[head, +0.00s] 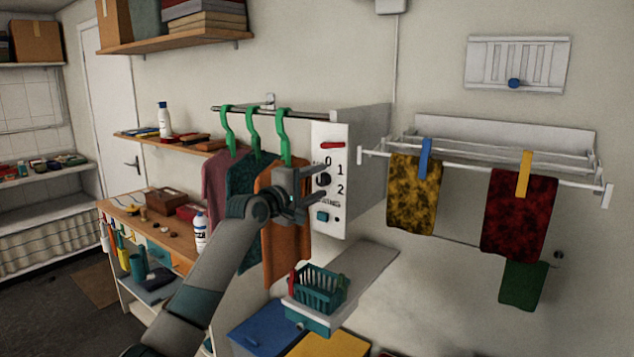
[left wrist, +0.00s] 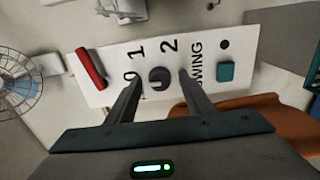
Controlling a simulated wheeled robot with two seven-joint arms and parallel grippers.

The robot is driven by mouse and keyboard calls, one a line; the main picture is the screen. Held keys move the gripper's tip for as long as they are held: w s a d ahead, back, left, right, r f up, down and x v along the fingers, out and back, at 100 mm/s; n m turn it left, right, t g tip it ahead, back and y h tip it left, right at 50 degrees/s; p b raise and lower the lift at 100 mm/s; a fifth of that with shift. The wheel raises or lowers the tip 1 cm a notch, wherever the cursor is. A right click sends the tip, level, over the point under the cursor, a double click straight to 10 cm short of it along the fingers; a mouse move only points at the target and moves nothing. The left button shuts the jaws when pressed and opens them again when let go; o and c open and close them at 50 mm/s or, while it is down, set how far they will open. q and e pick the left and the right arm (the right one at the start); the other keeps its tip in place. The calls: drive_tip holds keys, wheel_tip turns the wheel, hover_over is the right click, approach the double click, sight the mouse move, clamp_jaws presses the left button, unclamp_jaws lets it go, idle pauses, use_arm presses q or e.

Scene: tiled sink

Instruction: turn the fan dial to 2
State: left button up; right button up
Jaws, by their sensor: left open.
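A white control panel (head: 334,222) on the front of a grey wall box carries a dark round dial (left wrist: 159,79), with the numbers 0, 1 and 2 beside it. My left gripper (head: 324,183) is at the panel, open, its fingers on either side of the dial in the left wrist view. One fingertip is near the 0, the other on the side of the 2. A gap shows between the fingers and the dial; I cannot tell how deep the fingertips reach. The dial's pointer is too unclear to read. My right gripper is not in view.
The panel also has a red handle (head: 333,145) and a teal button (head: 322,216). Shirts on green hangers (head: 252,130) hang just left of the panel. A drying rack (head: 575,178) with cloths is to the right. A teal basket (head: 320,288) sits below.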

use_arm(q)
drive_tip(key=c, duration=1)
drive_tip(key=shift+c, duration=0.2)
